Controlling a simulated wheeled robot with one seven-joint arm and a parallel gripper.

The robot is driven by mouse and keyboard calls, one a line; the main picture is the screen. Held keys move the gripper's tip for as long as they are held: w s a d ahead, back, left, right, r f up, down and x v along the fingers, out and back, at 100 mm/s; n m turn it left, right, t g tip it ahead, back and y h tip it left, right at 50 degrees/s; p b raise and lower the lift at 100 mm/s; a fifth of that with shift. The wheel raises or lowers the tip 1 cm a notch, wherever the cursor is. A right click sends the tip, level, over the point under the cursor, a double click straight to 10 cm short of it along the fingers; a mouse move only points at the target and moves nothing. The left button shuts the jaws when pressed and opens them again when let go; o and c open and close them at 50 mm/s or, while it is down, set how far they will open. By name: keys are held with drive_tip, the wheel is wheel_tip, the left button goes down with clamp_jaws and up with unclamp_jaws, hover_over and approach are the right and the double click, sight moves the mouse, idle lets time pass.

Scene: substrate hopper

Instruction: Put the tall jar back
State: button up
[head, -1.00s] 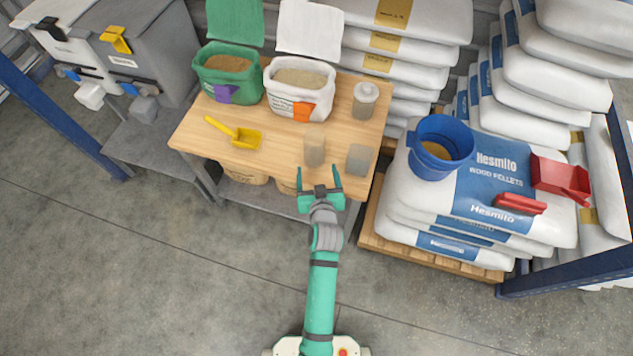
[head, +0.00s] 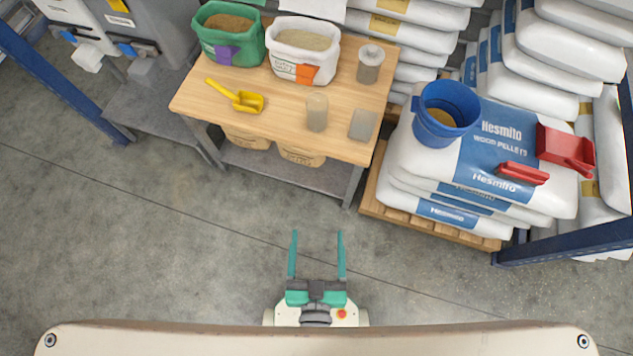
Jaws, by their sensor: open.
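A tall, clear jar (head: 317,113) with greyish contents stands upright on the wooden table (head: 285,137), near its front edge. A shorter, squarish clear container (head: 362,125) stands to its right. A lidded jar (head: 370,65) with greyish contents stands at the back right of the table. I cannot tell for certain which jar the task means. My gripper (head: 318,235) is open and empty, its two teal fingers pointing toward the table. It is over the floor, well apart from the table and jars.
A yellow scoop (head: 240,98), a green bag (head: 228,40) and a white bag (head: 302,50) are on the table. At right, stacked pellet sacks (head: 465,165) hold a blue bucket (head: 445,115) and red scoop (head: 566,150). The concrete floor (head: 200,240) before the table is clear.

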drive_tip(key=s+r, duration=0.1)
drive_tip(key=r, duration=0.1)
drive_tip(key=s+r, duration=0.1)
drive_tip(key=s, duration=0.1)
drive_tip(key=shift+s+r, duration=0.2)
drive_tip(key=shift+r, duration=0.2)
